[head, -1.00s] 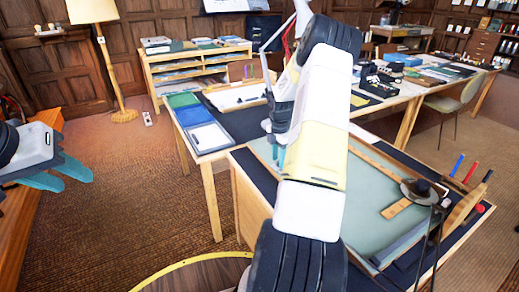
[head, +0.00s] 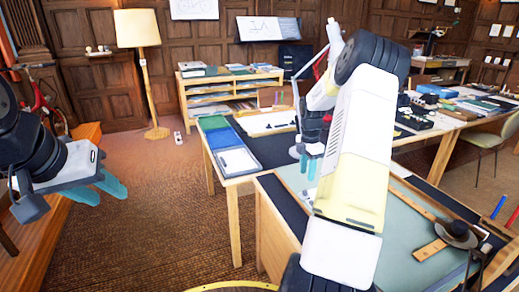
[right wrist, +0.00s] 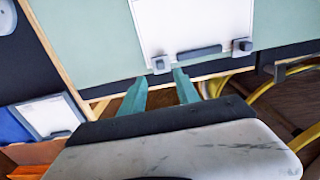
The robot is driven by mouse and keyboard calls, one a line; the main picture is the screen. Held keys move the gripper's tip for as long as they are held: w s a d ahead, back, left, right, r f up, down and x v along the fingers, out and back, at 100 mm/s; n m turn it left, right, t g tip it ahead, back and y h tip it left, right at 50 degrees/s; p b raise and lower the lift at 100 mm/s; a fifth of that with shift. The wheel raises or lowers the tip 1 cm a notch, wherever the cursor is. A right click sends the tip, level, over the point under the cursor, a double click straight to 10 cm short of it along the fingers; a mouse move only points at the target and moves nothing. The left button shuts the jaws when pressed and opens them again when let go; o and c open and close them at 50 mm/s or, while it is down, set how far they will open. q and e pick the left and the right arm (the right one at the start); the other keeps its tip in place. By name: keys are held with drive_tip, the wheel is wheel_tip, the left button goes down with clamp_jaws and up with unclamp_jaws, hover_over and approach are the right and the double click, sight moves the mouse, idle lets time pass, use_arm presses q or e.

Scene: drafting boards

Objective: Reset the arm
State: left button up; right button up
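My left gripper (head: 105,193) is at the left of the head view, away from the tables. Its two teal fingers are apart with nothing between them. My right arm (head: 345,170) reaches across the middle of the head view. My right gripper (head: 312,170) is above the near drafting board (head: 405,215), its fingers pointing down. In the right wrist view its teal fingers (right wrist: 160,80) are apart and empty. A white sheet or panel with grey clips (right wrist: 190,25) lies beyond the fingertips there; I cannot tell the height between them.
A ruler and a dark round object (head: 451,232) lie on the near board's right side. Blue and white trays (head: 237,161) sit on the table behind. A floor lamp (head: 138,30) and a low shelf (head: 235,88) stand farther back. The brown floor (head: 165,215) is clear.

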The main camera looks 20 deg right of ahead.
drive_tip(key=s+a+r+m+t, duration=0.2)
drive_tip(key=s+a+r+m, duration=0.25)
drive_tip(key=a+r, duration=0.45)
drive_tip(key=s+a+r+m+t, duration=0.1)
drive_tip(key=s+a+r+m, duration=0.35)
drive_tip(key=a+r, duration=0.45)
drive_tip(key=s+a+r+m+t+y, duration=0.1)
drive_tip(key=s+a+m, duration=0.3)
drive_tip(key=s, duration=0.4)
drive_tip(key=s+a+r+m+t+y, duration=0.1)
drive_tip(key=s+a+r+m, duration=0.3)
drive_tip(key=s, duration=0.5)
drive_tip(key=shift+a+m+t, duration=0.6)
drive_tip(key=shift+a+m, duration=0.1)
drive_tip(key=shift+s, duration=0.1)
